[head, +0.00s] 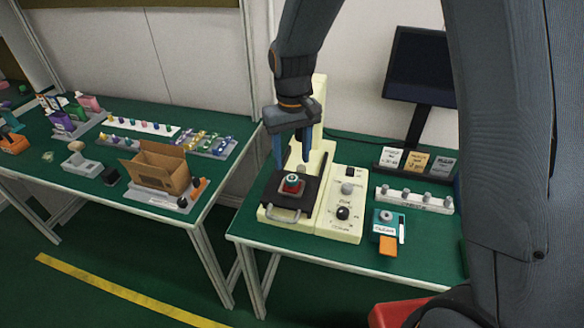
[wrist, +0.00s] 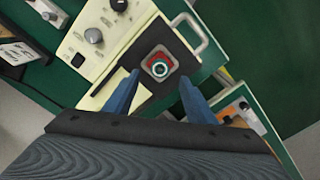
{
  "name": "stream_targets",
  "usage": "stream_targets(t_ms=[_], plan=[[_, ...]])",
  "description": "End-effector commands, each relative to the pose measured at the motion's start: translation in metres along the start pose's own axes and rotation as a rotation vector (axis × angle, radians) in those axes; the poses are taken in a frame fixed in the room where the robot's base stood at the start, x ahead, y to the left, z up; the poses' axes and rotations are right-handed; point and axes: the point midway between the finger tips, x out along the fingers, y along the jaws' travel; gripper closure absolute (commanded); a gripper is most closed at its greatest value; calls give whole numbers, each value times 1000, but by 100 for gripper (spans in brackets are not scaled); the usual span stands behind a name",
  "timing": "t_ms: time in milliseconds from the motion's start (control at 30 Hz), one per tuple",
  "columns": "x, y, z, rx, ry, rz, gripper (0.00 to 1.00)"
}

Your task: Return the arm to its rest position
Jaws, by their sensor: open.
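My gripper (head: 291,150) hangs from my arm above the cream machine (head: 279,216) on the right-hand table. Its two blue fingers are apart and nothing is between them. In the wrist view, my gripper (wrist: 160,92) also shows open, with its fingertips on either side of the line to a small red part (wrist: 160,64). That red part with a pale ring on top sits in a square holder on the machine's dark plate (head: 271,186). In the head view the red part (head: 291,184) lies just below the fingertips, apart from them.
The machine's control box (head: 345,215) with knobs stands right of the plate. A monitor (head: 422,66) and a white rack (head: 414,200) are farther right. An open cardboard box (head: 157,170) stands on the left table. A gap separates the two tables.

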Motion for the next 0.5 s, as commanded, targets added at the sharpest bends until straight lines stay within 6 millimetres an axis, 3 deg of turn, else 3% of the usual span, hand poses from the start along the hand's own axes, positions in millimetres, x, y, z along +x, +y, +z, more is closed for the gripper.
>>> stream_targets(t_ms=[200,500], plan=[[-15,0,0,0,0,0,50],[-16,0,0,0,-1,0,50]])
